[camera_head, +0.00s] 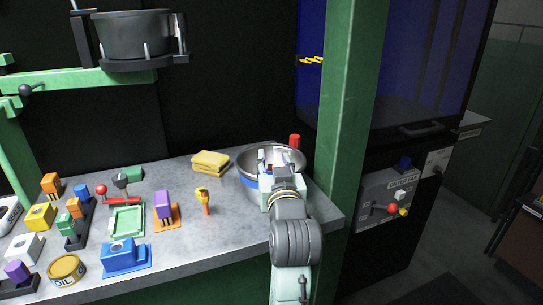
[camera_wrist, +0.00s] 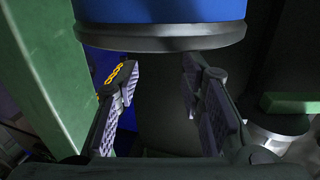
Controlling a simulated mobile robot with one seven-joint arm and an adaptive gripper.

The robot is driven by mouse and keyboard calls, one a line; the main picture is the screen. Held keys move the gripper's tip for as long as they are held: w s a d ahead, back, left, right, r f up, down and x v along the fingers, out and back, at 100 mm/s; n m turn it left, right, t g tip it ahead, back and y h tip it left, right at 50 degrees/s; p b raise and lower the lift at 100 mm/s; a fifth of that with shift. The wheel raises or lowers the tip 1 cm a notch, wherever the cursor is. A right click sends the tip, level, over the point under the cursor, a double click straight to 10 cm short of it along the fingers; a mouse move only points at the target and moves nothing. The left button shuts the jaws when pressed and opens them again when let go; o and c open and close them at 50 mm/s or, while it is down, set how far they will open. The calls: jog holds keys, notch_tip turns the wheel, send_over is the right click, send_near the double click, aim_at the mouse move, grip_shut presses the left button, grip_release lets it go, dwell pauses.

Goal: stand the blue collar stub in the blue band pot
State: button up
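The blue band pot (camera_head: 248,184) stands at the right end of the bench in the head view, a metal pot with a blue band. My gripper (camera_head: 273,160) is over it and hides part of it. In the wrist view, my gripper's (camera_wrist: 160,75) two fingers are apart, with a dark, shadowed shape between them; I cannot tell whether it is held or lies behind. A large blue surface with a dark grey rim fills the top of the wrist view; I cannot tell whether it belongs to the pot or the stub. I cannot pick out the blue collar stub for certain.
A red cylinder (camera_head: 295,141) shows at the pot's back right. A green post (camera_head: 348,100) rises close on the right. A dark pot (camera_head: 130,36) hangs at upper left.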

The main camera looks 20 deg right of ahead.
jog(key=shift+b+v, duration=0.95)
jog(key=shift+v, duration=1.35)
jog(key=shift+r, duration=0.1)
